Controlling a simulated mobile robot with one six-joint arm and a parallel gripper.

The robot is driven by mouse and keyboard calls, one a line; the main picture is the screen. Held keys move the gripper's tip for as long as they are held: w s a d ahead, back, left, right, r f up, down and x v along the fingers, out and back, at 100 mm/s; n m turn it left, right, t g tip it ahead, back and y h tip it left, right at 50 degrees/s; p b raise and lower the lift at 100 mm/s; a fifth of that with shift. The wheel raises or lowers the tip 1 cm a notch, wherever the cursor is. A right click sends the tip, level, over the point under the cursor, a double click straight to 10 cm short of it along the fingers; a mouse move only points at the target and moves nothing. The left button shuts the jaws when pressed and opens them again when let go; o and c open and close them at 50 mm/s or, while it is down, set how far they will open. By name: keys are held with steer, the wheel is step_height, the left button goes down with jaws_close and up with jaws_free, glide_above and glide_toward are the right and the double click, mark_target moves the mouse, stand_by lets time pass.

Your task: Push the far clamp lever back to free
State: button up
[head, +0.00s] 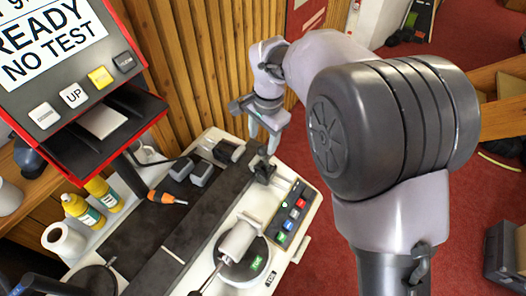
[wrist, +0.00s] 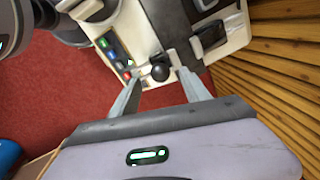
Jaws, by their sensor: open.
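The far clamp lever (head: 264,170) is a small dark fitting at the far end of the dark rail on the bench. In the wrist view its round black knob (wrist: 160,72) shows between my fingertips. My gripper (head: 263,138) points down just above the far end of the bench. It also shows in the wrist view (wrist: 164,80), with the two grey fingers apart, one on each side of the knob. I cannot tell whether either finger touches the knob. The lever's arm below the knob is mostly hidden.
A button panel (head: 291,213) lies right of the rail (head: 195,228). A round dial with a grey handle (head: 238,240) stands nearer. Grey blocks (head: 201,173), an orange-handled tool (head: 167,198) and yellow bottles (head: 83,210) are left. A slatted wooden wall (head: 190,60) stands close behind.

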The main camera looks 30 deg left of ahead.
mark_target(262, 156)
steer(key=f, duration=0.3)
steer(key=f+b, duration=0.1)
steer(key=f, duration=0.5)
steer(key=shift+w+a+f+b, duration=0.2)
steer(key=shift+w+a+b, duration=0.1)
steer(key=shift+a+b, duration=0.1)
jaws_close()
stand_by(0.6)
